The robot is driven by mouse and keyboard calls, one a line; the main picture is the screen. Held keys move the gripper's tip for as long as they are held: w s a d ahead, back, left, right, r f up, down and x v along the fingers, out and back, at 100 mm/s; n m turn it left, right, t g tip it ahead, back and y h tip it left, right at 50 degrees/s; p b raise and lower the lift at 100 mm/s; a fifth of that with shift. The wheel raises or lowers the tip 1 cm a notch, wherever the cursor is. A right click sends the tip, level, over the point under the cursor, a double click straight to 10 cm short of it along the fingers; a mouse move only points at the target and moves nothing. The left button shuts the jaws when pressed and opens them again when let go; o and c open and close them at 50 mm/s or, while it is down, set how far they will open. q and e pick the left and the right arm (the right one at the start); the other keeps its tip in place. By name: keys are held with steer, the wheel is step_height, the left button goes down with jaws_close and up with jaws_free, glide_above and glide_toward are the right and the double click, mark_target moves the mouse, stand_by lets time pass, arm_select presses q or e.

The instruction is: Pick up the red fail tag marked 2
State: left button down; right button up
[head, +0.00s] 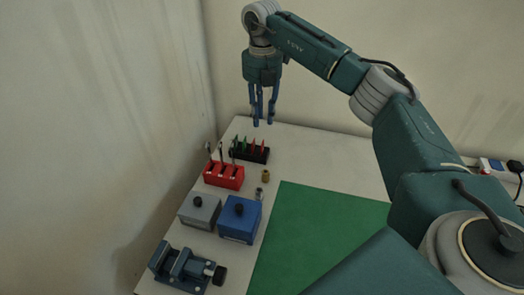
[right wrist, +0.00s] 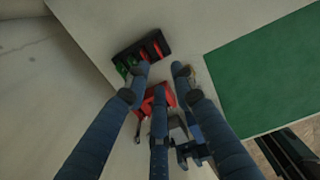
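Red tags (head: 263,145) and green tags (head: 240,143) stand upright in a black rack (head: 262,157) at the far left of the table. In the right wrist view the rack (right wrist: 165,47) is at the top, with red tags (right wrist: 157,49) at its right end and green tags (right wrist: 123,69) at its left. The numbers are too small to read, so I cannot tell which red tag is marked 2. My right gripper (head: 262,121) is above the rack, fingers pointing down. Its fingers (right wrist: 163,75) are apart and empty, partly covering the rack. My left gripper is out of view.
A red tool holder (head: 224,176), a brass cylinder (head: 266,176), a grey box (head: 199,211), a blue box (head: 240,220) and a blue vise (head: 184,266) line the table's left side. A green mat (head: 320,235) lies clear to the right. The wall is close on the left.

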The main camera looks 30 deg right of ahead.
steer(key=p, duration=0.1)
glide_above(263, 142)
step_height(263, 142, down, 5)
steer(key=shift+w+a+f, duration=0.1)
steer(key=shift+f, duration=0.5)
steer(key=shift+f+p, duration=0.4)
steer(key=shift+p, duration=0.05)
step_height(263, 142, down, 4)
steer(key=shift+r+p, duration=0.15)
steer(key=shift+p, duration=0.65)
steer(key=shift+f, duration=0.4)
steer(key=shift+c, duration=0.3)
jaws_close()
